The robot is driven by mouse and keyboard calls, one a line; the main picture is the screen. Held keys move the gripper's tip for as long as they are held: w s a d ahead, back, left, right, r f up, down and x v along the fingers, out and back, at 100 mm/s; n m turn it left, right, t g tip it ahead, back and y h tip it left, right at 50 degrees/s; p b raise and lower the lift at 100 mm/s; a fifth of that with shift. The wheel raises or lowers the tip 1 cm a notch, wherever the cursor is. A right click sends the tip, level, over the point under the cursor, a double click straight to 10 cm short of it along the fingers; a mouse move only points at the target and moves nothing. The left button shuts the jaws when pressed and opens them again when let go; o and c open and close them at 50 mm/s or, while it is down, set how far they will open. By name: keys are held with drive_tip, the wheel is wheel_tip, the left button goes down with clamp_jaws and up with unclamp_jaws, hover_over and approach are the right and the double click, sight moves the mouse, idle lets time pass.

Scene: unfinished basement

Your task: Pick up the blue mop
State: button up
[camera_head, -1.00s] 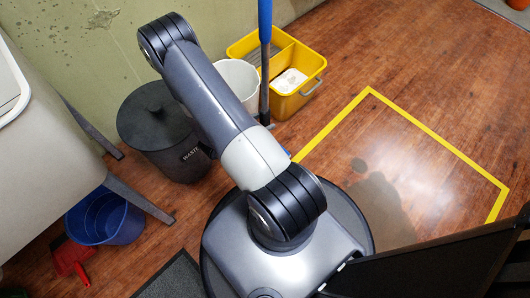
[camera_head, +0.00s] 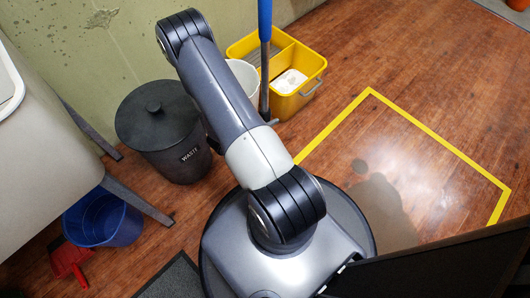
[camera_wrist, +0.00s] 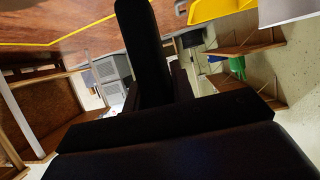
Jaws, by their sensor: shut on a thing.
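The blue mop (camera_head: 265,22) stands upright with its blue grip running out of the top of the head view. Its grey lower shaft (camera_head: 264,85) comes down beside the yellow bucket, between it and the white bin. My gripper (camera_wrist: 150,60) shows as dark parts in the wrist view and is shut. It is outside or hidden in the head view, where only my arm shows, left of the mop. The contact between my jaws and the mop's handle is hidden in both views.
A yellow two-part bucket (camera_head: 312,62) and a white bin (camera_head: 243,78) stand around the mop's foot. A black waste bin (camera_head: 165,140) is to their left, with a blue bucket (camera_head: 103,218) and red dustpan (camera_head: 68,262) nearer. Taped floor (camera_head: 430,150) at right is clear.

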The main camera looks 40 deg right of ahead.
sight(265, 114)
clamp_jaws()
wheel_tip(265, 114, up, 10)
drive_tip(key=p, duration=0.3)
drive_tip(key=shift+p, duration=0.4)
drive_tip(key=shift+o, duration=0.6)
unclamp_jaws()
clamp_jaws()
